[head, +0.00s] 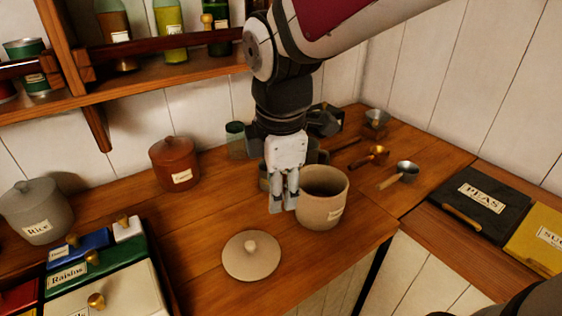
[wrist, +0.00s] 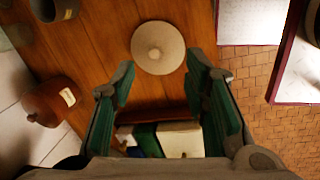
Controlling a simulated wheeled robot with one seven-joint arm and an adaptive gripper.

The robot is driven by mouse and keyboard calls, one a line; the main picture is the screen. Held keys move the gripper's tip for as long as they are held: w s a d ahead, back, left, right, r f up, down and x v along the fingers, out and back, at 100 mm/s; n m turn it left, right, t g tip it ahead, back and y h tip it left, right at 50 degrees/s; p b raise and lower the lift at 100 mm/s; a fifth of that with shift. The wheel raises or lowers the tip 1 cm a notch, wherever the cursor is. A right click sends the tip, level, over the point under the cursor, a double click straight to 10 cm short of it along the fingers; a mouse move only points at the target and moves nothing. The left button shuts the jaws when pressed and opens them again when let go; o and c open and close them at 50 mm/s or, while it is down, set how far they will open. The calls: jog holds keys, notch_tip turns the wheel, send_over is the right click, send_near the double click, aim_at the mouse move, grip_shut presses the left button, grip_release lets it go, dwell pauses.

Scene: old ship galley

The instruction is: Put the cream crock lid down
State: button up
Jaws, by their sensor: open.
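The cream crock lid (head: 251,256) lies on the wooden counter, knob up, in front of the open cream crock (head: 321,198). It also shows in the wrist view (wrist: 158,47), just beyond the gap between my fingers. My gripper (head: 283,208) is above the counter beside the crock's left side, behind the lid in the head view. In the wrist view my gripper (wrist: 160,78) has its fingers spread with nothing between them. The crock is upright with its mouth uncovered.
A red-brown lidded crock (head: 175,165) and a grey Rice crock (head: 37,213) stand to the left. Metal scoops (head: 402,172) and a dark Peas box (head: 481,198) are on the right. Bare counter surrounds the lid.

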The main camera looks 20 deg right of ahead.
jog(key=s+d+r+m+t, duration=0.1)
jog(key=s+r+m, duration=0.1)
jog(key=s+m, duration=0.3)
jog(key=s+d+r+m+t, duration=0.1)
jog(key=s+m, duration=0.4)
jog(key=m, duration=0.6)
jog(key=shift+s+d+r+m+t+y, duration=0.2)
jog(key=shift+d+r+m+t+y, duration=0.1)
jog(key=shift+d+r, duration=0.45)
